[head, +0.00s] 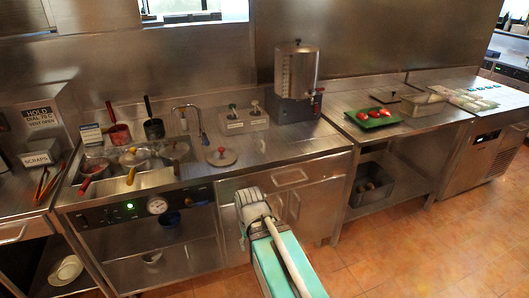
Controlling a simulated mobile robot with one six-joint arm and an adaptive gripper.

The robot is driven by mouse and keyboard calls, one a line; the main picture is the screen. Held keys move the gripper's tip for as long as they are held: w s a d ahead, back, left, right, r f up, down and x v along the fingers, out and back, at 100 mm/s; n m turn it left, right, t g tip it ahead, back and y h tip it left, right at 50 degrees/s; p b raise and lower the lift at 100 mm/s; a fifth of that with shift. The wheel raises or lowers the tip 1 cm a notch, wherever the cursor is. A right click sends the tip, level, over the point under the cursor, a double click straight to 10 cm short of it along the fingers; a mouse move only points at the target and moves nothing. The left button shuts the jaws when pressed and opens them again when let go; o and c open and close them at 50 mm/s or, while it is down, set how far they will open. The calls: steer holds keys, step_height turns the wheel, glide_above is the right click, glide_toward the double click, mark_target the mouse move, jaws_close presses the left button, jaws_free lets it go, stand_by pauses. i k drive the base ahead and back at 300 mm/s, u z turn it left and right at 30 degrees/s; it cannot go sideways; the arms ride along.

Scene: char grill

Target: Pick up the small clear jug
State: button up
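I cannot pick out the small clear jug with certainty. A small pale vessel (152,257) stands on the lower shelf under the left counter, and it is too small and dim to tell whether it is clear. My gripper's fingers do not show in this view.
Pans of sauce with ladles (133,157) sit in the left counter beside a tap (190,118). A steel urn (296,82) stands at the counter's back right. A green tray (370,117) with red food lies further right. Tiled floor is open at lower right.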

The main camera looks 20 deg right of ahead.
mark_target(261, 145)
steer(key=z, duration=1.7)
steer(key=i, duration=0.95)
steer(key=u, duration=1.1)
